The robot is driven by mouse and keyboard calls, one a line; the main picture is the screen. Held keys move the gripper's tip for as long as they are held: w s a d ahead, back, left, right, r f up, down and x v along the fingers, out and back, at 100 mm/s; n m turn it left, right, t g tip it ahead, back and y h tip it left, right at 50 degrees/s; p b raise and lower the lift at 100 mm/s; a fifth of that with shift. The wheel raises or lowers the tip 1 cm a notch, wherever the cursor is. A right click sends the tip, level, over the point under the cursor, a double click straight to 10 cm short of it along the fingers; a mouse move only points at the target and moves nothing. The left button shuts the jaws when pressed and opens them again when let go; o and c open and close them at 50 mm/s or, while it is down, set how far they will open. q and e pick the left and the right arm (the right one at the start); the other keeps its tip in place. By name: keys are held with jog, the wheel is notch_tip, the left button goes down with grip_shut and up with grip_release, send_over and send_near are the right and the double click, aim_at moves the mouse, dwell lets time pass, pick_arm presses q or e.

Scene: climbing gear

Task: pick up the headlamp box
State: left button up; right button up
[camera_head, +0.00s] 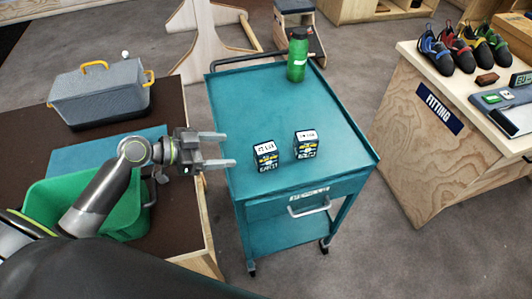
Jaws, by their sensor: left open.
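Two small black boxes with white tops and yellow and green markings stand upright on the teal cart (235,105). The left box (265,155) is nearer the cart's left edge, and the right box (306,144) stands apart from it. Their lettering is too small to tell which is the headlamp box. My left gripper (231,150) is open and empty, its two grey fingers pointing right at the cart's left edge. Its fingertips are a short gap left of the left box. My right gripper is not in view.
A green bottle (297,56) stands at the cart's back. The brown table (178,107) at left holds a grey toolbox (101,93) and a green bin (125,215). A wooden counter (407,135) with climbing shoes (458,50) stands at right. The cart top's middle is clear.

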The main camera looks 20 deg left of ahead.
aim_at(263, 149)
pick_arm(q)
jog(key=p+x, duration=0.2)
jog(key=x, duration=0.4)
jog(key=shift+w+d, duration=0.2)
jog(key=shift+w+d+f, duration=0.25)
jog(key=shift+d+f, duration=0.05)
jog(key=shift+d, duration=0.05)
jog(key=shift+w+d+p, duration=0.25)
jog(key=shift+d+p, duration=0.2)
jog(key=p+x, duration=0.1)
jog(key=x, duration=0.2)
jog(key=shift+d+p, duration=0.2)
jog(key=shift+p, duration=0.1)
jog(key=shift+w+d+f, duration=0.3)
jog(key=shift+d, duration=0.05)
jog(key=c, duration=1.1)
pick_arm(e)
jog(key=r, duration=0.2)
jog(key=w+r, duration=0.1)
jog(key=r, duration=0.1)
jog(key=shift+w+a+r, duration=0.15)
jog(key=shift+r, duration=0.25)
